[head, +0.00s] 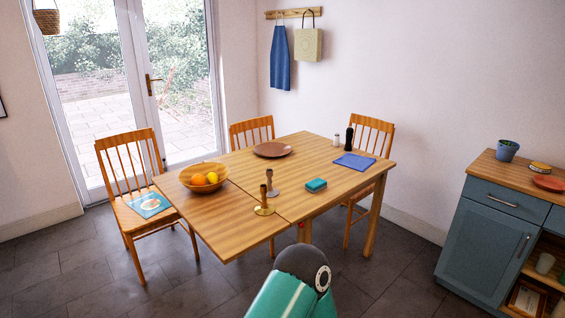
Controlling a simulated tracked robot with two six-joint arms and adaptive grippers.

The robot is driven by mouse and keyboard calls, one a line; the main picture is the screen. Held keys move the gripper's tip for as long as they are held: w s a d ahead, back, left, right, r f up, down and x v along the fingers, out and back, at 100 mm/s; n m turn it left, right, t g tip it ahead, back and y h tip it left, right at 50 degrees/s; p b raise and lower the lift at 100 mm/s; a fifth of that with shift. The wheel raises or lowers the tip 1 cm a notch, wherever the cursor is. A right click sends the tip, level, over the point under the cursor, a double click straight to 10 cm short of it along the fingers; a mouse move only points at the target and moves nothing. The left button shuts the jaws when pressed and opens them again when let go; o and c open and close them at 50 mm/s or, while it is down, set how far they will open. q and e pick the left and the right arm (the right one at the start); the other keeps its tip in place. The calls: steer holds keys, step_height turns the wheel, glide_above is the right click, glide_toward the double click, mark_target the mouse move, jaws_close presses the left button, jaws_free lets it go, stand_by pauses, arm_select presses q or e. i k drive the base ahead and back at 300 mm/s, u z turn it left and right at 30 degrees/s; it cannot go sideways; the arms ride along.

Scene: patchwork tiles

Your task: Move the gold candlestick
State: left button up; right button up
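The gold candlestick (264,204) stands upright on the wooden table (225,225), close to the edge nearest me. It has a round, shiny base and a thin stem. A second, darker brownish candlestick (270,184) stands just behind it and to the right. The two look close together; I cannot tell whether they touch. Neither of my grippers is in view. Only a teal and dark part of my own body shows at the bottom centre, below the table edge.
A wooden fruit bowl (183,179) is left of the candlesticks, and a teal box (316,185) is to the right. A brown plate (272,149), blue cloth (354,161) and dark mill (349,139) lie farther back. Chairs surround the table. A blue cabinet (480,241) stands right.

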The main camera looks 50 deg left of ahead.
mark_target(264, 210)
steer(key=z, duration=0.25)
steer(key=k, duration=0.1)
steer(key=u, duration=0.05)
steer(key=i, duration=1)
steer(key=u, duration=0.9)
steer(key=i, duration=1.25)
steer(key=u, duration=1.25)
steer(key=i, duration=0.7)
steer(key=u, duration=0.45)
steer(key=k, duration=0.85)
steer(key=u, duration=0.15)
steer(key=i, duration=0.6)
steer(key=u, duration=0.05)
